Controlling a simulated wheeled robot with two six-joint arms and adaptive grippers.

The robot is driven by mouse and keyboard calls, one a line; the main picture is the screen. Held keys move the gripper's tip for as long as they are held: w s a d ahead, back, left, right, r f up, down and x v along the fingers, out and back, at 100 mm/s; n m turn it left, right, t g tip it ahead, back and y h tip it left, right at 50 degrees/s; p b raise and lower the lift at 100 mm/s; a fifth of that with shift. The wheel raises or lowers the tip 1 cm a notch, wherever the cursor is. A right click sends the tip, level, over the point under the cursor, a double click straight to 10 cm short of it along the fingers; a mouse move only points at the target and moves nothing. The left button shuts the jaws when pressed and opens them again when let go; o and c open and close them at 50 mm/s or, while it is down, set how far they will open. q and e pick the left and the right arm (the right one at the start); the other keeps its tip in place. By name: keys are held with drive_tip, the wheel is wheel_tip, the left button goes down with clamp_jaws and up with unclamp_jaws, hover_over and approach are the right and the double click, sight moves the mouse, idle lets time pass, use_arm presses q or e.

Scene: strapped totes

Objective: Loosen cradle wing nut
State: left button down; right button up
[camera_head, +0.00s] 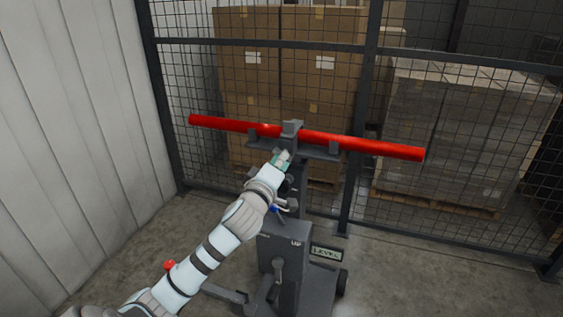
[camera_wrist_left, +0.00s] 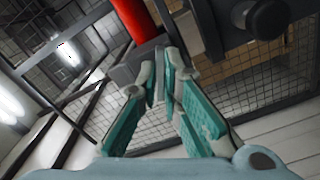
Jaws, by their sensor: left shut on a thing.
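A long red pipe (camera_head: 375,147) lies across a dark grey cradle (camera_head: 262,145) on top of a grey lift stand (camera_head: 280,240). The pipe slopes down a little to the right. My left gripper (camera_head: 282,157) reaches up to the cradle just below the clamp. In the left wrist view, its teal-padded fingers (camera_wrist_left: 165,75) come close together at the tips, below the red pipe (camera_wrist_left: 134,20). They are shut on a small grey part at the cradle, taken as the wing nut, which they mostly hide. My right gripper is out of view.
A black mesh fence (camera_head: 364,120) stands close behind the pipe, with boxes and a wrapped pallet (camera_head: 465,130) beyond it. A white ribbed wall (camera_head: 80,130) is at left. The stand has a "LEVEL" plate (camera_head: 327,253). Concrete floor (camera_head: 430,275) is clear at right.

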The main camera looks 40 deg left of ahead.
use_arm(q)
drive_tip(key=c, duration=1.8)
unclamp_jaws()
drive_tip(key=shift+o, duration=0.2)
drive_tip(key=v, duration=1.2)
drive_tip(key=shift+w, duration=0.1)
